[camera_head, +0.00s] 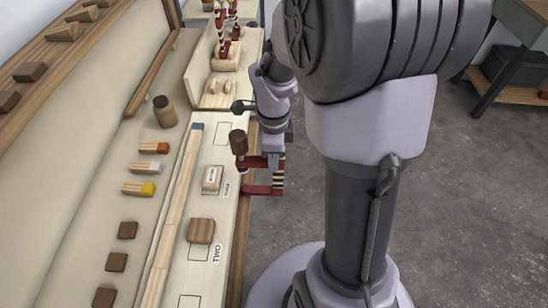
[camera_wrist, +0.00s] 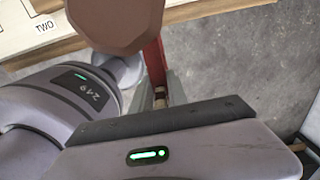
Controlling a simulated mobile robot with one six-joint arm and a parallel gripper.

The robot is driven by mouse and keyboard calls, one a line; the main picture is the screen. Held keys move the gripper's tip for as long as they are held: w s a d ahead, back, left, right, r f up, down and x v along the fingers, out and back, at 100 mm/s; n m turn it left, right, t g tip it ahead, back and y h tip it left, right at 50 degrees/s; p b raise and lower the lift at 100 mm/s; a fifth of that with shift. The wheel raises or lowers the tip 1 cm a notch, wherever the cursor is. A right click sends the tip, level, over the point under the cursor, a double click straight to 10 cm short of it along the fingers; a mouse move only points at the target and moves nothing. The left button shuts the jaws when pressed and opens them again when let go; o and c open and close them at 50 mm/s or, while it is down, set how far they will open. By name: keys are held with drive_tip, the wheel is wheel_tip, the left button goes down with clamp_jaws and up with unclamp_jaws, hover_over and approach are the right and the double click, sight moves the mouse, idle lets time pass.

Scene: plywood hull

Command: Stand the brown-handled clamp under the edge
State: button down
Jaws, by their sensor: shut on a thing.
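The brown-handled clamp has a brown knob (camera_head: 238,142), red jaws (camera_head: 262,190) and a striped bar. My gripper (camera_head: 271,150) is shut on the clamp at the bench's right edge (camera_head: 241,235). The lower red jaw sticks out toward the edge; I cannot tell whether it touches the bench. In the wrist view the brown knob (camera_wrist: 118,22) is large at the top, with a red jaw (camera_wrist: 155,66) beside it over the grey floor. The fingertips are hidden there.
Other red clamps (camera_head: 222,40) stand at the far end. The floor on the right (camera_head: 470,200) is clear.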

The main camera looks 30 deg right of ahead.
sight(237, 159)
idle(0.6)
drive_tip(key=shift+w+a+b, duration=0.2)
drive_tip(key=shift+w+a, duration=0.45)
drive_tip(key=shift+a, duration=0.3)
drive_tip(key=shift+w+a+b, duration=0.2)
drive_tip(key=shift+w+a, duration=0.4)
drive_tip(key=shift+a, duration=0.3)
drive_tip(key=shift+w+a, duration=0.7)
drive_tip(key=shift+a, duration=0.35)
drive_tip(key=shift+w+a, duration=0.7)
drive_tip(key=shift+a, duration=0.3)
drive_tip(key=shift+b, duration=0.3)
drive_tip(key=c, duration=1.2)
unclamp_jaws()
